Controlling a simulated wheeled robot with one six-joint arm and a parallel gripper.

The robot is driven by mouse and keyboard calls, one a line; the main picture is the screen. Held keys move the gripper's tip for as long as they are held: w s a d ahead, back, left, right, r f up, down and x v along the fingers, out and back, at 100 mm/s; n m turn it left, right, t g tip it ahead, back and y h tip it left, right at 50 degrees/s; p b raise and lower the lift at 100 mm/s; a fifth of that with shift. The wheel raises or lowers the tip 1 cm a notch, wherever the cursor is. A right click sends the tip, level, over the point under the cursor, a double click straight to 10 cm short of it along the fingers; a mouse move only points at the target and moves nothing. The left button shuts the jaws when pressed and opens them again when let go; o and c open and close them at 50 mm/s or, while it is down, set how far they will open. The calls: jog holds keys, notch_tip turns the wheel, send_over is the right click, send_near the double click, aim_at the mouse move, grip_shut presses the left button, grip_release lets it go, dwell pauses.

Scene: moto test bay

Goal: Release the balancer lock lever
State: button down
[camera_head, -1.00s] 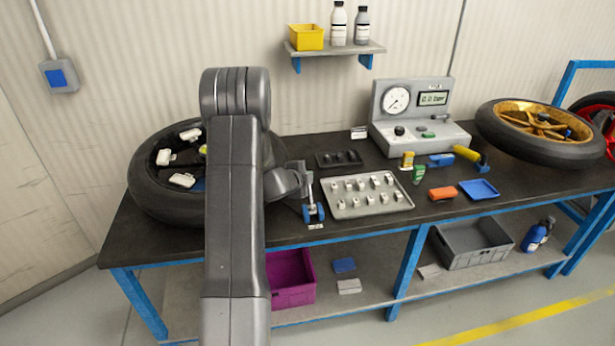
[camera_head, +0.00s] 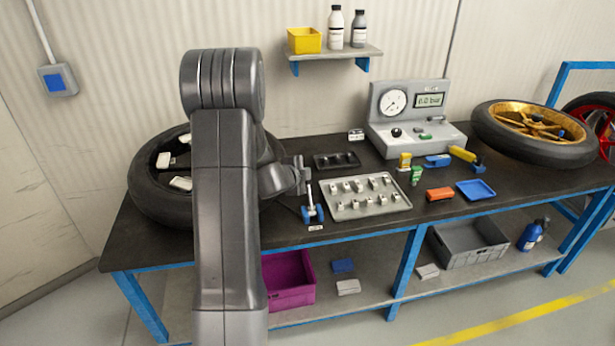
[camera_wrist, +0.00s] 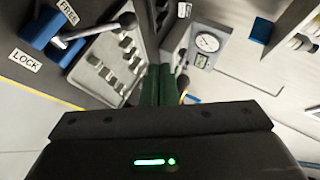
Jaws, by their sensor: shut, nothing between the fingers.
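The balancer lock lever has a blue base (camera_head: 313,214) at the bench's front edge. Its metal rod (camera_head: 309,194) rises from the base. In the wrist view the blue base (camera_wrist: 42,30) is at the upper left, and the lever's rod ends in a dark knob (camera_wrist: 128,20). A FREE label (camera_wrist: 68,12) and a LOCK label (camera_wrist: 25,60) lie beside the base; I cannot tell which one the lever is set to. My gripper (camera_head: 304,172) is shut and empty just above the lever in the head view. Its dark green fingers (camera_wrist: 160,84) appear apart from the knob.
A metal tray of small weights (camera_head: 362,205) lies right of the lever. A black tray (camera_head: 337,160) is behind it. The gauge unit (camera_head: 415,130) is at the back. A gold-rimmed wheel (camera_head: 540,150) is at right.

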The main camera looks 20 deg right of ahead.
aim_at(309, 182)
jog(key=s+a+r, duration=0.2)
jog(key=a+r, duration=0.2)
jog(key=shift+s, duration=0.2)
jog(key=shift+d+f, duration=0.15)
jog(key=w+d+f, duration=0.1)
jog(key=f, duration=0.2)
jog(key=d+f+b, duration=0.1)
jog(key=d+f, duration=0.1)
jog(key=f, duration=0.1)
jog(key=w+d+f+b, duration=0.1)
jog(key=d+f, duration=0.1)
jog(key=shift+w+d+f, duration=0.2)
jog(key=shift+w+f, duration=0.15)
jog(key=shift+f, duration=0.05)
dwell(0.5)
jog(key=shift+w+r, duration=0.1)
